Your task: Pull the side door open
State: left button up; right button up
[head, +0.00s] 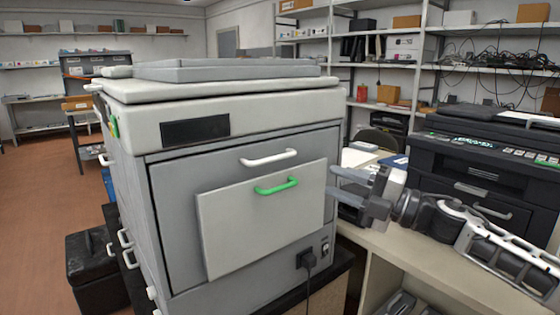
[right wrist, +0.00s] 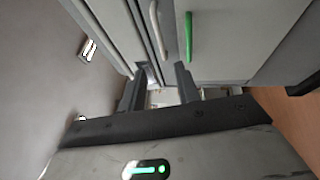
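A grey copier (head: 180,220) stands in the middle of the head view. On its facing side is a light grey side door (head: 235,230) with a green handle (head: 277,186). The door looks set a little proud of the body; I cannot tell whether it is ajar. A white handle (head: 268,158) sits just above it. The green handle (right wrist: 188,36) and white handle (right wrist: 156,28) also show in the right wrist view. My right gripper (head: 338,186) is right of the door, apart from the handle. Its two fingers (right wrist: 160,78) are spread with nothing between them. My left gripper is not in view.
A black printer (head: 475,175) stands on a pale counter (head: 420,255) at the right, near my right arm. A black plug (head: 308,260) and cord hang below the door. A black box (head: 95,275) stands on the floor at left, where open floor (head: 40,200) shows.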

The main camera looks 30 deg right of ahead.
send_near(276, 159)
jog(key=x, duration=0.2)
jog(key=p+x, duration=0.1)
jog(key=x, duration=0.4)
jog(key=shift+w+r+p, duration=0.15)
jog(key=shift+r+p, duration=0.05)
jog(key=shift+p, duration=0.2)
jog(key=shift+p+x, duration=0.35)
jog(key=shift+x, duration=0.55)
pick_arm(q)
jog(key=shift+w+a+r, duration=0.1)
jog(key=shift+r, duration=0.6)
pick_arm(e)
jog(key=shift+a+f, duration=0.1)
jog(key=shift+f, duration=0.1)
grip_shut()
